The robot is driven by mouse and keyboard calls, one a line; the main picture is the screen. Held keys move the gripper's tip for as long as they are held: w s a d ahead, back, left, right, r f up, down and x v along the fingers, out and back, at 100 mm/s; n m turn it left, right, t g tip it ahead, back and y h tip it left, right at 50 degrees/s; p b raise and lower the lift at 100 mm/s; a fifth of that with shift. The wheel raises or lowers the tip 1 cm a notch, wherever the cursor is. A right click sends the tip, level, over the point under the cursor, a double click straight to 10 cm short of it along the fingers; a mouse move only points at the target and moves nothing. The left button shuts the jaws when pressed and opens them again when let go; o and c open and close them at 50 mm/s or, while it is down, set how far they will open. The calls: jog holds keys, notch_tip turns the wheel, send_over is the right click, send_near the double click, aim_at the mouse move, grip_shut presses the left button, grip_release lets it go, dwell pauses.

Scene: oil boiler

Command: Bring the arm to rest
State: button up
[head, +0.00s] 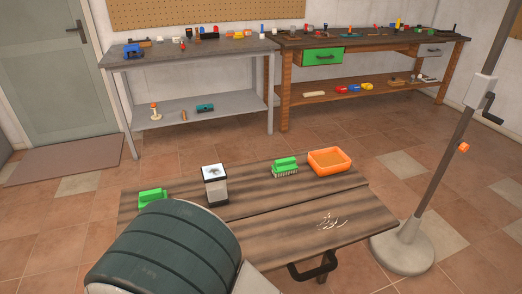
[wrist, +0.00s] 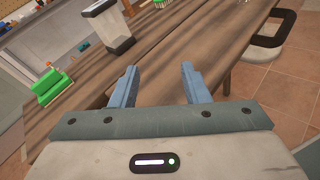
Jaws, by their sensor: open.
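My gripper (wrist: 157,88) shows in the wrist view with its two blue fingers apart and nothing between them. It hangs above the wooden table (wrist: 205,50), near the table's edge. In the head view my dark arm link covers the near left part of the table (head: 275,220), and the gripper itself is hidden there. A white and black box-like device (head: 215,184) stands upright on the table; it also shows beyond the fingers in the wrist view (wrist: 107,28), apart from them.
A green brush (head: 285,166) and an orange tray (head: 330,161) sit at the table's far side. Another green item (head: 152,198) is at the left. Pale scraps (head: 332,221) lie at the right. A stand (head: 440,150) rises right of the table. Workbenches (head: 190,52) line the wall.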

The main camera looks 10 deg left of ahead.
jog(key=w+d+r+m+g+h+p, duration=0.1)
jog(key=w+d+r+m+g, duration=0.15)
jog(key=d+m+g, duration=0.4)
jog(key=w+d+r+m+g+h+p, duration=0.1)
jog(key=d+r+m+h, duration=0.2)
jog(key=d, duration=0.7)
jog(key=w+d+r+m+g+p, duration=0.1)
jog(key=w+d+r+m+g, duration=0.2)
jog(key=d+m, duration=0.4)
jog(key=s+d+r+m+g+y+p, duration=0.1)
jog(key=s+d+r+m+y, duration=0.2)
jog(key=d+m, duration=0.3)
jog(key=s+d+r+m+y+p, duration=0.1)
jog(key=s+d+r+m+y, duration=0.2)
jog(key=d+r+m+y, duration=0.2)
jog(key=shift+s+d+r+m+g, duration=0.4)
jog(key=shift+r+m, duration=0.1)
jog(key=shift+m, duration=0.95)
